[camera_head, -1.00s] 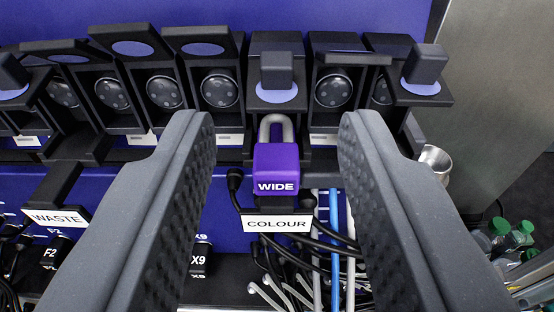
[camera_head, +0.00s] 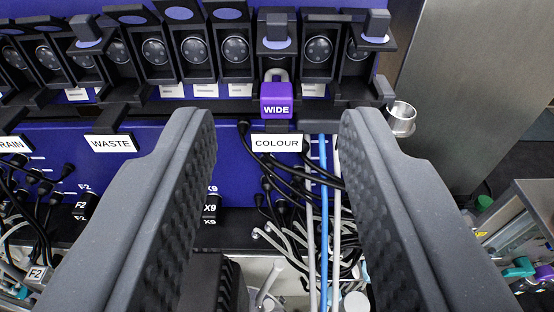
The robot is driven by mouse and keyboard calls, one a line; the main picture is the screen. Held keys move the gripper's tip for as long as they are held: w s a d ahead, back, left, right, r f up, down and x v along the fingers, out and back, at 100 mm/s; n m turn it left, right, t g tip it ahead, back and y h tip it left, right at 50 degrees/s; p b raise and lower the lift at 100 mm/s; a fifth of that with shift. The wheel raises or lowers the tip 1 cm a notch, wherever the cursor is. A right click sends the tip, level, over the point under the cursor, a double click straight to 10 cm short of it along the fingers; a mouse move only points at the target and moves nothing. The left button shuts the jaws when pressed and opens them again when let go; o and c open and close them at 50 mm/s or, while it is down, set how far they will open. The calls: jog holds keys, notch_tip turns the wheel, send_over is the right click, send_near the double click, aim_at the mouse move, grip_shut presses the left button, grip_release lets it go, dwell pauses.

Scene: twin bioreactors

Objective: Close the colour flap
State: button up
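The white COLOUR label (camera_head: 277,142) is at the centre, on a dark holder below the row of bays. Above it hangs a purple padlock-shaped block (camera_head: 276,98) marked WIDE, with a grey shackle. Directly above is a dark flap (camera_head: 277,45) with a blue oval and a square knob (camera_head: 277,24); I cannot tell for sure whether it is the colour flap, or how far it is open. My gripper (camera_head: 276,120) is open and empty. Its fingers stand either side of the label in the picture, nearer the camera and apparently touching nothing.
Neighbouring bays with round dark ports (camera_head: 235,50) line the blue panel. A WASTE label (camera_head: 111,143) is at left. Black cables and a blue tube (camera_head: 323,220) run below. A metal cup (camera_head: 401,117) and grey wall (camera_head: 475,80) are at right.

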notch_tip(320, 180, up, 3)
jog(key=a+g+p, duration=0.1)
jog(key=p, duration=0.3)
jog(key=g+p, duration=0.2)
jog(key=p, duration=0.6)
send_near(277, 28)
jog(key=x, duration=0.8)
jog(key=shift+w, duration=0.15)
jog(key=shift+b, duration=0.3)
jog(key=shift+f, duration=0.1)
jog(key=c, duration=0.7)
